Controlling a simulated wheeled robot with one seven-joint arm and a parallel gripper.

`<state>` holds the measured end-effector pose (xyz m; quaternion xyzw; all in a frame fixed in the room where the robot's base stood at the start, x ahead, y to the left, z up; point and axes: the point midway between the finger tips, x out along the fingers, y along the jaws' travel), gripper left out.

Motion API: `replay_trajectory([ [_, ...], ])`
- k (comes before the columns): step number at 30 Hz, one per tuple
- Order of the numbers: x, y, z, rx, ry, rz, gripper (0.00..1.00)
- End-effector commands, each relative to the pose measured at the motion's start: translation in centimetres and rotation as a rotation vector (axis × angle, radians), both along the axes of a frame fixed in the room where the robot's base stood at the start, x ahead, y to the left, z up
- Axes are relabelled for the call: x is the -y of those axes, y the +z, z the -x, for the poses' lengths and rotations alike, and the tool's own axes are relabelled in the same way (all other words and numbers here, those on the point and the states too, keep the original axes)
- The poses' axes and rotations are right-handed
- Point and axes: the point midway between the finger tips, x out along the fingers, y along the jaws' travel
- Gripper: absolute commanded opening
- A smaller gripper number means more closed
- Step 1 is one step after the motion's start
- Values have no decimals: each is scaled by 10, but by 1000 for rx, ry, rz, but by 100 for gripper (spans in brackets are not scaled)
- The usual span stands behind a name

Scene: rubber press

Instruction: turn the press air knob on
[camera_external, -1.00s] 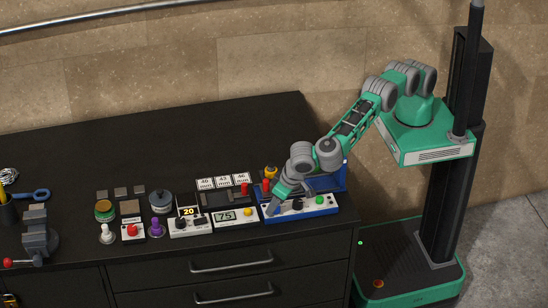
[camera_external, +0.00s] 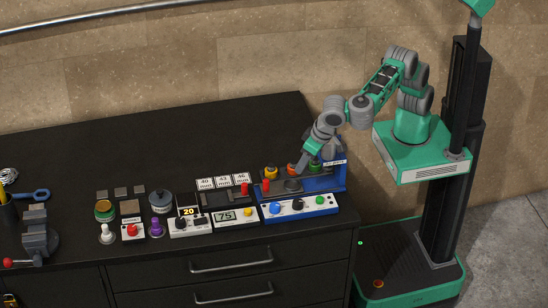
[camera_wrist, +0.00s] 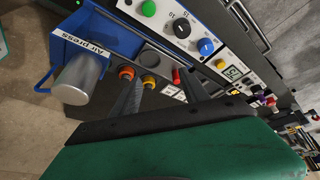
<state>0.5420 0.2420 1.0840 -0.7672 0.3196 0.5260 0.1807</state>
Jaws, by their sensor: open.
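The blue air press (camera_external: 335,184) stands at the right end of the bench, and its "Air press" label (camera_wrist: 90,50) shows in the wrist view. Its white front panel (camera_external: 300,211) carries a blue knob (camera_external: 275,208), a black dial (camera_external: 298,204) and a green button (camera_external: 319,200). In the wrist view the blue knob (camera_wrist: 206,47) shows a white pointer mark; no name by it is readable. My gripper (camera_external: 298,172) is above the rear part of the press, behind the panel and apart from the knob. Its dark fingers (camera_wrist: 165,92) are spread with nothing seen held.
Orange (camera_wrist: 126,72) and yellow (camera_wrist: 149,82) knobs, a silver cylinder (camera_wrist: 80,82) and a red lever (camera_external: 266,185) are close to my gripper. The display box reading 75 (camera_external: 235,216) stands left of the panel. Air above the panel's front is clear.

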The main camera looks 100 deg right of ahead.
Motion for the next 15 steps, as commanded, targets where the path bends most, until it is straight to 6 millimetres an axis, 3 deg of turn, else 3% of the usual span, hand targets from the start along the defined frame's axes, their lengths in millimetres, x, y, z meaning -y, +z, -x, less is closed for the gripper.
replay_trajectory([
  [6, 10, 10, 23, 0, 0, 0, 53],
  [15, 12, 13, 24, 0, -2, 0, 53],
])
